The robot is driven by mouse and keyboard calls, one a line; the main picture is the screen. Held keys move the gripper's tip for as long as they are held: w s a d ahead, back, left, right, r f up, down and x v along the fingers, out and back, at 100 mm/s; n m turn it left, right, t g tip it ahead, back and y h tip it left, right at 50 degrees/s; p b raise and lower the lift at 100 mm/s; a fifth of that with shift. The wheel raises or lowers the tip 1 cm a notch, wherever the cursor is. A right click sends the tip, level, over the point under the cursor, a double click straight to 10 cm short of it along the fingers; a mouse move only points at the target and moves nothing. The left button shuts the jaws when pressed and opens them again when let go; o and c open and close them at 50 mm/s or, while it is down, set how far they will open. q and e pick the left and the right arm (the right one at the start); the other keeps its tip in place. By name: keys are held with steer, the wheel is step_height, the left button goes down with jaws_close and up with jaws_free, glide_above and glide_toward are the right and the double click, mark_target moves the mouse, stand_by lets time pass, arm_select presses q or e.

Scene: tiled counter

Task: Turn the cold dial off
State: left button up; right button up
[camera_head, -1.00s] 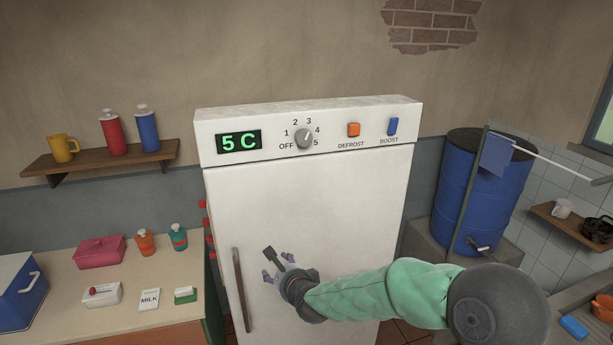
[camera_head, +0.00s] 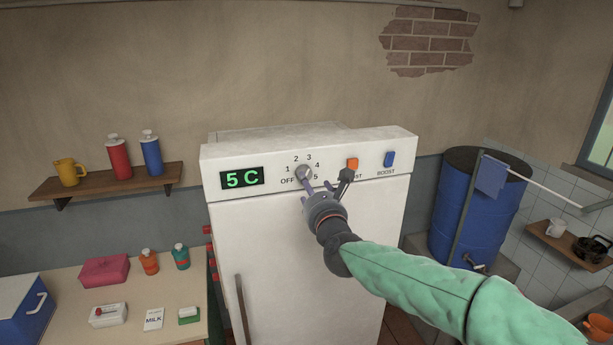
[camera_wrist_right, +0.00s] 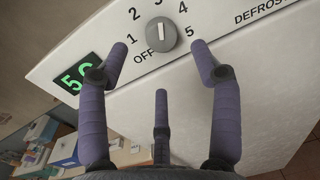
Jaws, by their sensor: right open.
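The cold dial is a grey round knob (camera_head: 303,172) on the top panel of the white fridge (camera_head: 300,240). Numbers 1 to 5 and OFF are printed around it. In the right wrist view the dial (camera_wrist_right: 162,34) has its pale pointer line toward the top, between 2 and 4. The display (camera_head: 242,178) reads 5 C. My right gripper (camera_head: 318,190) is open just below the dial. In the right wrist view its fingers (camera_wrist_right: 160,58) stand to either side of the dial, apart from it, with a third finger below. My left gripper is not in view.
An orange DEFROST button (camera_head: 352,164) and a blue BOOST button (camera_head: 389,159) sit right of the dial. The fridge handle (camera_head: 241,310) is low on the door's left. A blue barrel (camera_head: 475,210) stands to the right, and a counter (camera_head: 120,285) to the left.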

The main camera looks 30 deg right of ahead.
steer(key=p+x, duration=0.1)
steer(key=x, duration=0.5)
steer(key=shift+w, duration=0.3)
steer(key=shift+d, duration=0.1)
steer(key=shift+r, duration=0.1)
steer(key=c, duration=1.1)
